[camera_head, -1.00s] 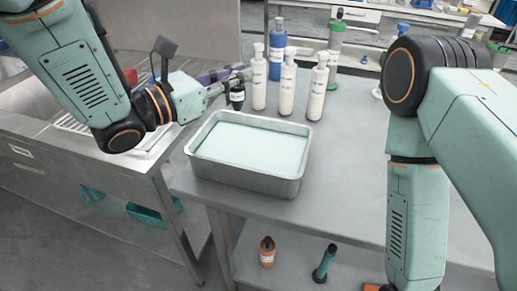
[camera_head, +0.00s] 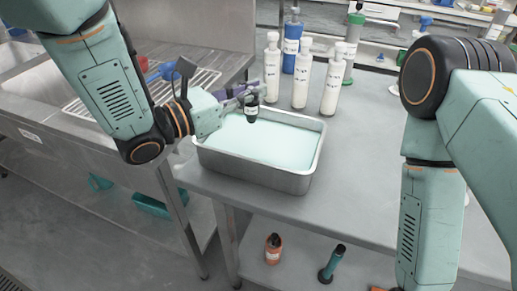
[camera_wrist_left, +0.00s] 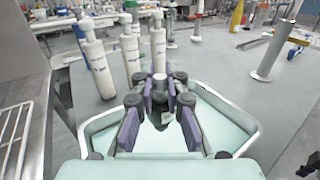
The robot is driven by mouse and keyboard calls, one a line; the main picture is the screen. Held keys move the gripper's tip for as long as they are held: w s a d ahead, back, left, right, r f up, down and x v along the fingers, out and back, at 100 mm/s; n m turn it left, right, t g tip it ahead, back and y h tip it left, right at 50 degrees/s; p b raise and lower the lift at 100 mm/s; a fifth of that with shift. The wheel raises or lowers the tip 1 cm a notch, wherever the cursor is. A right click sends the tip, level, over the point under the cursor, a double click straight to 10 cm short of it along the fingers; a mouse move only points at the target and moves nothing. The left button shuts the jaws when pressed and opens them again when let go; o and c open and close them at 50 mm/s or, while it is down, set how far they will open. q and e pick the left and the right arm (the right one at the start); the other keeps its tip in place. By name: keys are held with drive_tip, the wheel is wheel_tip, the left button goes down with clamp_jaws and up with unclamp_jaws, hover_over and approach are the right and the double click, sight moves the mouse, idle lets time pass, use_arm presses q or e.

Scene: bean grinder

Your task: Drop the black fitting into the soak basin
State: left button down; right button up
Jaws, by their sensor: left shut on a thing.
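The black fitting (camera_head: 251,109), small and dark with a white label, hangs upright from my left gripper (camera_head: 247,94). The left gripper is shut on it and holds it over the back part of the soak basin. The soak basin (camera_head: 255,179) is a rectangular metal tray filled with pale green liquid, standing on the grey table.
White labelled bottles (camera_head: 302,75) stand behind the basin, with a blue bottle (camera_head: 292,45) and a green-topped one (camera_head: 352,45) further back. A sink counter (camera_head: 95,120) is at the left.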

use_arm(q)
drive_tip(key=shift+s+d, duration=0.1)
drive_tip(key=shift+s, duration=0.05)
drive_tip(key=shift+d, duration=0.3)
drive_tip(key=c, duration=1.7)
unclamp_jaws()
drive_tip(key=shift+w, duration=0.2)
drive_tip(key=shift+c, duration=0.2)
drive_tip(key=o, duration=0.3)
drive_tip(key=shift+a, duration=0.25)
drive_tip(key=shift+o, duration=0.7)
drive_tip(key=shift+s+d, duration=0.1)
drive_tip(key=shift+s, duration=0.1)
drive_tip(key=shift+w+d, duration=0.1)
drive_tip(key=shift+w+r, duration=0.1)
